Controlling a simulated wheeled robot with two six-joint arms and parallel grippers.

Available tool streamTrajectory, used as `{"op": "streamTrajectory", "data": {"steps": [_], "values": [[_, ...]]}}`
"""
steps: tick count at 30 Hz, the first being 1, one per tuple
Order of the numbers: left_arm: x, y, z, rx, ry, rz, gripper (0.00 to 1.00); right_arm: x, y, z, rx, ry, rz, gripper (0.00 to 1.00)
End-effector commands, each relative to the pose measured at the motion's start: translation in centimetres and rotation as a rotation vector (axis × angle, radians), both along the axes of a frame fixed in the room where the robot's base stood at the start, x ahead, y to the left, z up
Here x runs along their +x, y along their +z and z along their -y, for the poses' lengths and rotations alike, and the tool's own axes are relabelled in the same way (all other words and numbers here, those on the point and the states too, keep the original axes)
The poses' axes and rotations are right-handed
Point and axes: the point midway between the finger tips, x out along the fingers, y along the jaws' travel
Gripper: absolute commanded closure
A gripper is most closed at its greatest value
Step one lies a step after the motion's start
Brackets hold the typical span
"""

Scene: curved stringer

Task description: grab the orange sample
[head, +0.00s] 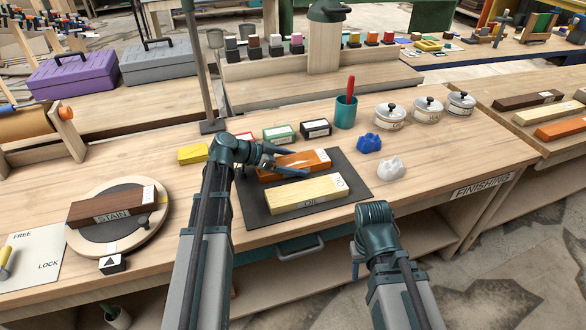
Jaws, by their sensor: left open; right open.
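An orange wood sample (312,156) with a white end label lies on a dark mat (352,177) on the bench. A pale yellow sample (305,196) marked OIL lies on the mat in front of it. My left gripper (300,163) is open, its two fingers pointing right over the orange sample. I cannot tell whether they touch it. My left wrist hides part of the sample's left end. My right gripper (356,262) is low in front of the bench edge, open and empty, and partly hidden by my wrist. Another orange block (562,129) lies on the right bench.
Small labelled boxes (279,134) and a teal cup (345,112) stand behind the mat. Blue (369,144) and white (390,169) lumps sit to its right. A turntable (150,225) holds a brown STAIN sample (112,207) at left. Bench space right of the lumps is clear.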

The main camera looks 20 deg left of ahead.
Motion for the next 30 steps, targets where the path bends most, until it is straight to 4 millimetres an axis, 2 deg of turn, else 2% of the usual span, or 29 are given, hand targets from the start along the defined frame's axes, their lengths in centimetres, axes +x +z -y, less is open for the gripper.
{"op": "streamTrajectory", "data": {"steps": [3, 17, 25, 30], "values": [[0.0, 0.1, 0.0, 0.0, 0.0, 0.0, 0.02, 0.0, 0.1, 0.0, 0.0, 0.0, 0.0, 0.5], [0.0, 0.1, 0.0, 0.0, 0.0, 0.0, 0.85, 0.0, 0.1, 0.0, 0.0, 0.0, 0.0, 0.5], [0.0, 0.3, 0.0, -0.001, 0.0, 0.001, 0.85, 0.0, 0.3, 0.0, 0.0, 0.0, 0.0, 0.5], [0.3, 1.8, 0.9, 0.0, -0.001, 0.0, 0.85, 0.0, 1.8, 0.0, 0.0, 0.0, 0.0, 0.5]]}}
